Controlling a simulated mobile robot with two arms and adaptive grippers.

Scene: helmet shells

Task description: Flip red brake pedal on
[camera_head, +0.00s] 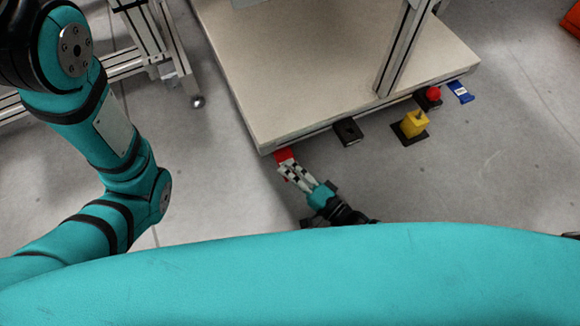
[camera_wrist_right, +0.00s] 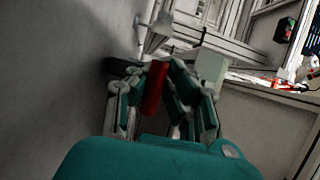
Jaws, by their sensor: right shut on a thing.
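The red brake pedal (camera_head: 284,155) sits at the near left corner of the beige platform, low by its edge. My right gripper (camera_head: 289,167) reaches up to it from below in the head view, with its fingertips at the pedal. In the right wrist view the red pedal (camera_wrist_right: 154,88) stands between the fingers of my right gripper (camera_wrist_right: 152,85), which is shut on it. The fingers cover part of the pedal, so its exact angle is hard to tell. My left arm shows at the left of the head view, but its gripper is out of the frame.
Along the platform's (camera_head: 300,75) front edge are a black block (camera_head: 348,131), a yellow part (camera_head: 414,123) on a dark base, a red button (camera_head: 433,93) and a blue item (camera_head: 460,91). An aluminium post (camera_head: 402,50) rises from the platform. Grey floor lies open at the right.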

